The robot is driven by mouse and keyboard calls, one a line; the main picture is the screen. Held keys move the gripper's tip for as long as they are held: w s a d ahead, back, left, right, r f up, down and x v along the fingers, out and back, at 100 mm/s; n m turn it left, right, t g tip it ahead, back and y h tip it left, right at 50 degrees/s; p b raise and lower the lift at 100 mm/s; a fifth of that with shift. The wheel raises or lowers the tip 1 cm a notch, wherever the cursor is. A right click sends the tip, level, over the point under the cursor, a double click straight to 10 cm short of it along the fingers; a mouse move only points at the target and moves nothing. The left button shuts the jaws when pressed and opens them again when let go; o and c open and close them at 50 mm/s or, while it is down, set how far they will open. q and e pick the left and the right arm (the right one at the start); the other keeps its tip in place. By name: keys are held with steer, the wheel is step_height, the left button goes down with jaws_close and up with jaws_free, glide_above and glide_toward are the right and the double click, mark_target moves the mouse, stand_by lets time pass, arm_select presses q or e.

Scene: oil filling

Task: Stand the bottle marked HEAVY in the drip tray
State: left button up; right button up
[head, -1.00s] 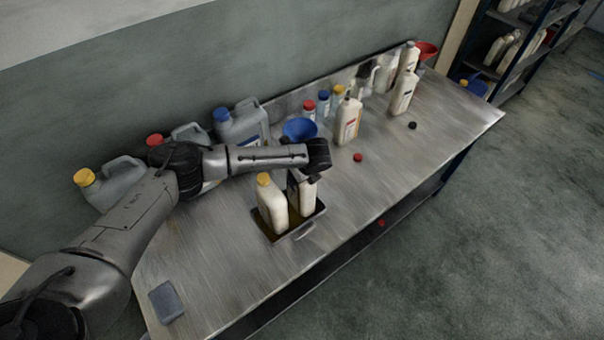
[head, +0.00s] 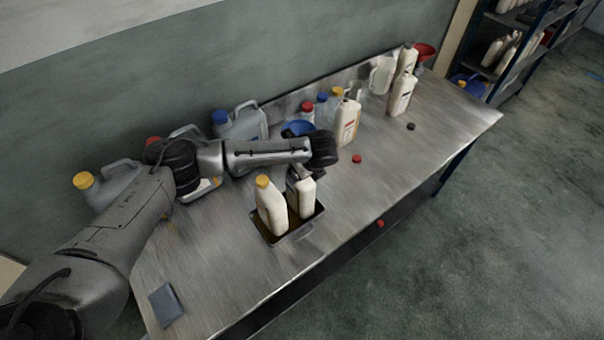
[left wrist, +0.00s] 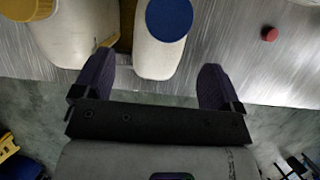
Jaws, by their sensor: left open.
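The drip tray (head: 299,231) sits on the workbench with dark yellowish oil in it. A white bottle with a yellow cap (head: 269,207) stands in its left part, and a second white bottle (head: 304,197) stands upright in its right part. In the left wrist view the second bottle (left wrist: 158,57) has a blue cap. My left gripper (left wrist: 153,80) is open, with its fingers apart on either side of this bottle's lower end in the picture. No HEAVY marking is readable. My right gripper is out of view.
Grey jugs (head: 240,128) and a blue funnel (head: 297,128) stand along the wall behind my arm. White bottles (head: 347,122) stand farther right. A red cap (head: 357,159) and a black cap (head: 411,127) lie on the bench.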

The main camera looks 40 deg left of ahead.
arm_select(q)
steer(key=v, duration=0.6)
steer(key=shift+r, duration=0.3)
steer(key=s+d+f+n+t+h, duration=0.1)
steer(key=s+d+f+n+h, duration=0.15)
steer(key=s+d+f, duration=0.5)
steer(key=s+d+f+n+h, duration=0.25)
steer(key=s+d+f, duration=0.25)
steer(key=s+d, duration=0.45)
steer(key=s+a+n, duration=0.4)
steer(key=s+n, duration=0.3)
steer(key=s, duration=0.2)
steer(key=s+a+n+t, duration=0.1)
steer(key=s+a+n, duration=0.2)
steer(key=s+n, duration=0.4)
steer(key=s, duration=0.3)
steer(key=shift+a+f, duration=0.35)
steer(key=shift+f, duration=0.05)
step_height(320, 180, up, 20)
steer(key=p, duration=2)
steer(key=shift+w, duration=0.1)
